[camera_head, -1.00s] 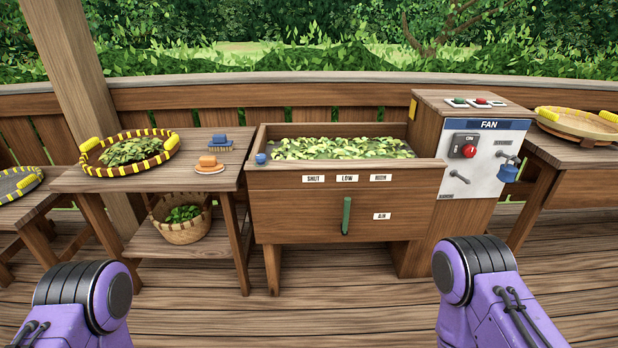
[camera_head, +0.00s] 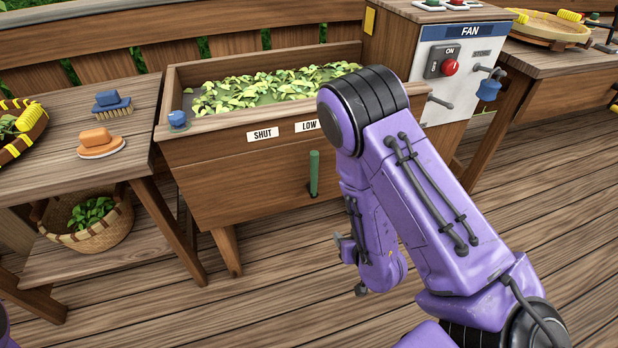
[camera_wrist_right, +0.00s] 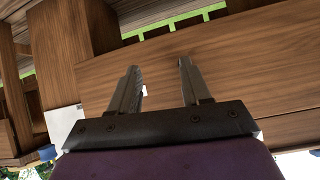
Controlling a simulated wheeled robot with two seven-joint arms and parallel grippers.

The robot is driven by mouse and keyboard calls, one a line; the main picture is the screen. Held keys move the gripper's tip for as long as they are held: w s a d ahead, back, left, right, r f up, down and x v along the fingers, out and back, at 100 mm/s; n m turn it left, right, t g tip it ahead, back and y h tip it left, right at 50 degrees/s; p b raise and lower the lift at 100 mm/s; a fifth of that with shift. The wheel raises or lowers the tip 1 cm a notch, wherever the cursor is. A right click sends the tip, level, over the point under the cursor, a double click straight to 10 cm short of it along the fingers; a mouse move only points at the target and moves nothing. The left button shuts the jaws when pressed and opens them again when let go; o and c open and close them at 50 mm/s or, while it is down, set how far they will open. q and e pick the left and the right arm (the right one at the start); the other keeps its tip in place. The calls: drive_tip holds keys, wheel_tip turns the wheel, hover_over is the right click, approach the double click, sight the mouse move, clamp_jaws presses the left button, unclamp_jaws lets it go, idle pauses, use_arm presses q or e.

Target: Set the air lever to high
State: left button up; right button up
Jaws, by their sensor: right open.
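The green air lever (camera_head: 314,173) hangs upright on the front of the wooden trough (camera_head: 205,172). It is just below the LOW label (camera_head: 308,126), with the SHUT label (camera_head: 262,134) to the left. My right arm hides the labels further right. My right gripper (camera_head: 348,266) is open and empty, lower than the lever and a little to its right, apart from it. The right wrist view shows its two spread fingers (camera_wrist_right: 158,68) before bare wood; no lever shows there. My left gripper is out of view.
Green leaves (camera_head: 250,90) lie in the trough. The fan panel (camera_head: 460,75) with a red knob stands right of it. The plank floor in front is clear.

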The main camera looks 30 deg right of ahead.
drive_tip(key=w+d+r+n+t+y+b, duration=0.1)
drive_tip(key=w+d+r+n+t+b, duration=0.15)
drive_tip(key=w+t+b, duration=0.4)
drive_tip(key=n+t+y+b, duration=0.1)
drive_tip(key=n+t+b, duration=0.1)
drive_tip(key=b, duration=0.2)
approach(316, 163)
drive_tip(key=shift+m+g, duration=0.25)
drive_tip(key=w, duration=1)
drive_tip(key=shift+d+r, duration=0.25)
drive_tip(key=shift+r, duration=0.05)
drive_tip(key=shift+w, duration=0.65)
clamp_jaws()
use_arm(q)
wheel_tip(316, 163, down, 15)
